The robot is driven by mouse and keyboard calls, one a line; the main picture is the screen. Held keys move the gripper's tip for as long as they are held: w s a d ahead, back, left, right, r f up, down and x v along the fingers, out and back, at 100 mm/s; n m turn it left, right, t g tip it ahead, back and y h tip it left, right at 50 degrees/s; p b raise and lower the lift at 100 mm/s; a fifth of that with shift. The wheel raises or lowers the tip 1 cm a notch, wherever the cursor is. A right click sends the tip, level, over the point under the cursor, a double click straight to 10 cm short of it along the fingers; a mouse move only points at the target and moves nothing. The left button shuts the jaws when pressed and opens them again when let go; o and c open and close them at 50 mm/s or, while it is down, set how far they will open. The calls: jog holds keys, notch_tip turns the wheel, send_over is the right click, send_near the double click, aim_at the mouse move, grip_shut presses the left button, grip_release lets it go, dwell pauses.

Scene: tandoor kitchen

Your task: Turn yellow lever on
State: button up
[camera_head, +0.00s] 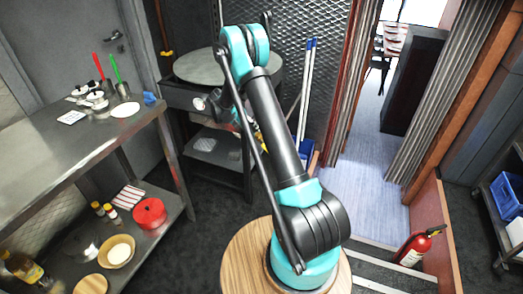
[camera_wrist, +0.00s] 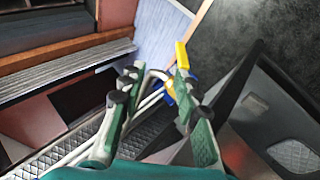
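The yellow lever (camera_wrist: 181,55) shows in the wrist view just beyond the right fingertip of my gripper (camera_wrist: 157,80). The finger covers part of it, and I cannot tell whether they touch. A yellow bit (camera_head: 264,149), likely the same lever, shows beside my arm in the head view. My gripper is open, with a gap between its green-and-black fingers. Thin pale poles show in and behind that gap. In the head view my arm hides most of the gripper.
A dark stand with a round grey top (camera_head: 196,66) is behind my arm. A steel table (camera_head: 60,140) with jars and utensils is at left. A fire extinguisher (camera_head: 415,248) stands at right. Poles (camera_head: 305,80) lean by the doorway; the doorway floor (camera_head: 375,150) is clear.

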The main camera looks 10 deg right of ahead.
jog(key=s+d+r+n+y, duration=0.1)
jog(key=s+r+y, duration=0.1)
jog(key=s+r, duration=0.55)
jog(key=s+a+r+n+t+y, duration=0.1)
jog(key=s+r+n+t+y, duration=0.15)
jog(key=s, duration=0.95)
jog(key=s+a+r+n+t+y, duration=0.1)
jog(key=s+r+y, duration=0.25)
jog(key=s, duration=0.95)
jog(key=w+d+f+n+t+y, duration=0.1)
jog(key=w+d+f+n+y, duration=0.25)
jog(key=w, duration=0.75)
jog(key=w+d+f+n+y, duration=0.2)
jog(key=w+f+y, duration=0.15)
jog(key=w, duration=0.65)
jog(key=w+d+f+n+t+y, duration=0.2)
jog(key=w+d+f, duration=0.1)
jog(key=d+f, duration=0.5)
jog(key=w+d+f+n+t+y, duration=0.25)
jog(key=d+f, duration=0.35)
jog(key=f, duration=0.3)
jog(key=w+a+f+g, duration=0.1)
jog(key=w+a+f, duration=0.6)
jog(key=w+a, duration=0.3)
jog(key=a, duration=0.3)
jog(key=shift+w+h, duration=0.15)
jog(key=shift+h, duration=0.2)
